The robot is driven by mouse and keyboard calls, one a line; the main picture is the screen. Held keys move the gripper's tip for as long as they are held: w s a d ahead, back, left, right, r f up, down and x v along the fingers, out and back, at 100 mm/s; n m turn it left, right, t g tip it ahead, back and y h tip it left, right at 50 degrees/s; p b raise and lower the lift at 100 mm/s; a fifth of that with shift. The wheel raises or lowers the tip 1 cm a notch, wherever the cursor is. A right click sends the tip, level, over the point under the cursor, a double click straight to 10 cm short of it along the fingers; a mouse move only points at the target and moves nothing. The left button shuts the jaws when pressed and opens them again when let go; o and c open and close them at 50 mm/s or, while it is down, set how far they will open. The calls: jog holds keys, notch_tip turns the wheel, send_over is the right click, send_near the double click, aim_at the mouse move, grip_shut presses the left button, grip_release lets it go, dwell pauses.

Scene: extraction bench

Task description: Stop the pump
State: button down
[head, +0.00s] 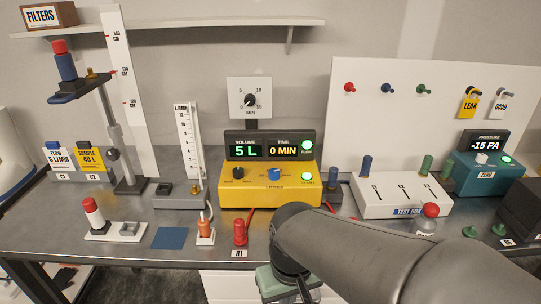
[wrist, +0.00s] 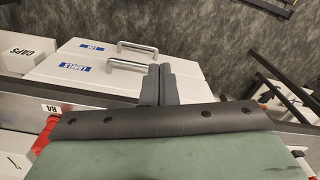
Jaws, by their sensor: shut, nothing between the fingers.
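The yellow pump (head: 262,190) stands at the back middle of the bench in the head view. Its display above reads VOLUME 5 L and TIME 0 MIN, with a lit green light (head: 306,145) marked FLOW. On its front are a black knob (head: 238,173), a blue knob (head: 274,174) and a lit green button (head: 306,177). My gripper (wrist: 159,68) is shut and empty in the wrist view, in front of white drawers below the bench edge. In the head view my arm covers its fingertips. The pump does not show in the wrist view.
A red-capped tube (head: 240,232) stands in front of the pump, and an orange-topped piece (head: 205,230) is left of it. A grey-white test box (head: 402,196) and a red-topped jar (head: 428,217) stand right. Drawers (wrist: 120,75) with metal handles face my gripper.

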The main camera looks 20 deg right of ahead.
jog(key=w+r+m+t+y+p, duration=0.1)
jog(key=w+r, duration=0.3)
jog(key=w, duration=0.5)
notch_tip(320, 180, up, 10)
jog(key=m+t+y+p, duration=0.2)
jog(key=m+t+p, duration=0.1)
jog(key=m+t, duration=0.3)
send_over(309, 177)
jog(key=n+t, duration=0.1)
jog(key=shift+d, duration=0.1)
jog(key=shift+f, duration=0.1)
notch_tip(309, 177, down, 8)
jog(key=b, duration=0.5)
jog(key=shift+b, duration=0.35)
jog(key=shift+f+b, duration=0.35)
jog(key=shift+b, duration=0.2)
jog(key=shift+f, duration=0.15)
jog(key=shift+f+b, duration=0.25)
jog(key=shift+b, duration=0.5)
